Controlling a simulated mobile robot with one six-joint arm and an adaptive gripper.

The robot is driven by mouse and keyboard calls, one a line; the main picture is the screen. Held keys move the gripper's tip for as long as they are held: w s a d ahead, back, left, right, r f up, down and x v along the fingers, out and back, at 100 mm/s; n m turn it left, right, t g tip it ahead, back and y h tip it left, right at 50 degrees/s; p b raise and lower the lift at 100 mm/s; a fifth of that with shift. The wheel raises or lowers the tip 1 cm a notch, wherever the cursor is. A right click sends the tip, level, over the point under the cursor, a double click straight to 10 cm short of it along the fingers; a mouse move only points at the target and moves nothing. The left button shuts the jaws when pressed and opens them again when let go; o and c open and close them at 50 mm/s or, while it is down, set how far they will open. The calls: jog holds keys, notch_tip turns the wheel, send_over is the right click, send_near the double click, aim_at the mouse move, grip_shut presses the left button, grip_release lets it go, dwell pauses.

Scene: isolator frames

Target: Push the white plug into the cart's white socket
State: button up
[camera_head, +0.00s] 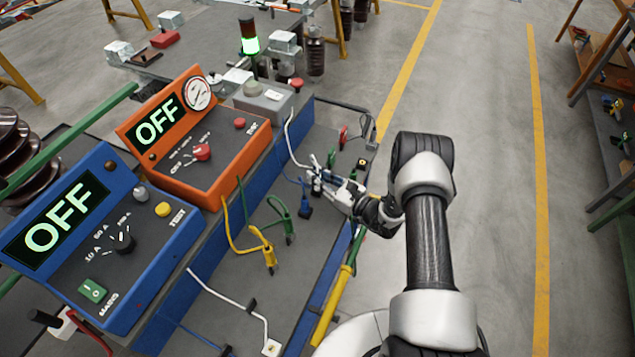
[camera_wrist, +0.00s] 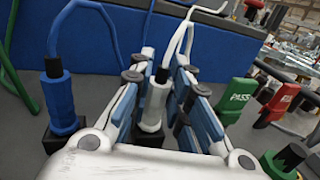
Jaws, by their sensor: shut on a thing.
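The white plug (camera_wrist: 153,108) stands roughly upright between the blue-padded fingers of my gripper (camera_wrist: 163,78) in the wrist view, with its white cable rising behind it. My gripper is shut on it. A dark block (camera_wrist: 147,138) shows just below the plug; the palm hides part of it, and I cannot tell how far the plug is in. In the head view my gripper (camera_head: 322,177) is low over the cart's grey top (camera_head: 333,143), near its right edge. The plug is too small there to make out clearly. I cannot identify a white marking on the socket.
A blue plug (camera_wrist: 61,105) stands in a dark block left of my gripper. Yellow (camera_head: 268,255) and green (camera_head: 287,222) leads, and blue (camera_head: 100,240) and orange (camera_head: 190,135) OFF testers, are nearby.

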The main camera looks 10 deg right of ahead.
grip_shut()
jog(key=shift+r, duration=0.55)
notch_tip(320, 180, up, 19)
jog(key=p, duration=0.4)
jog(key=shift+s+f, duration=0.1)
